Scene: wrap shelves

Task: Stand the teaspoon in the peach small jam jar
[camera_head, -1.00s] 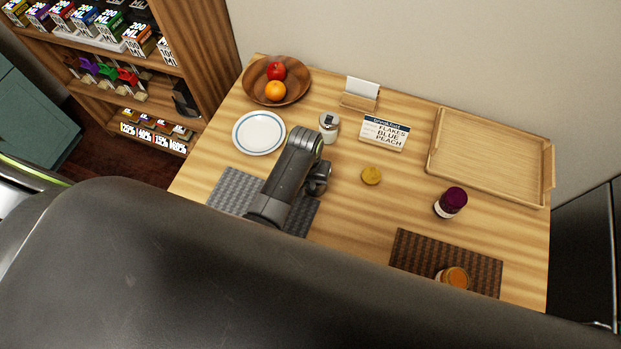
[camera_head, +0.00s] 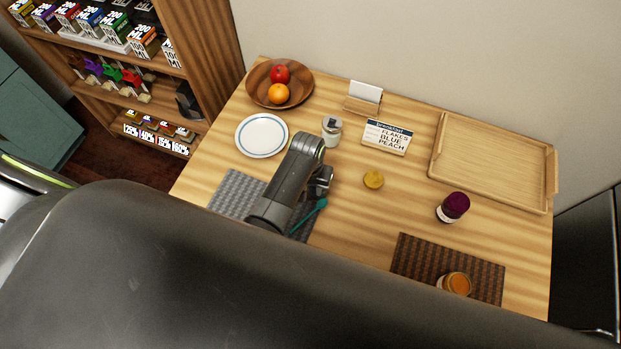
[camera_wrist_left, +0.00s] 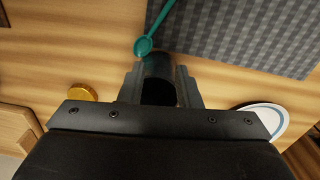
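The teal teaspoon (camera_head: 311,215) lies by the grey mat, beside my left gripper. In the left wrist view the teaspoon (camera_wrist_left: 146,42) has its bowl at the mat's edge, just beyond the fingertips, and its handle runs over the mat. My left gripper (camera_head: 321,183) is above the table; in the wrist view its fingers (camera_wrist_left: 160,75) are apart, with a dark shape between them that I cannot identify. The jar with orange contents (camera_head: 455,284), seemingly the peach jam jar, stands lidless on the brown mat, its lower part partly hidden. My right gripper is not seen.
A yellow lid (camera_head: 373,180) lies mid-table. A purple-lidded jar (camera_head: 453,207), a wooden tray (camera_head: 436,150), a sign (camera_head: 387,137), a glass jar (camera_head: 331,132), a plate (camera_head: 262,135) and a fruit bowl (camera_head: 257,88) stand around. The grey mat (camera_head: 235,191) is at left.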

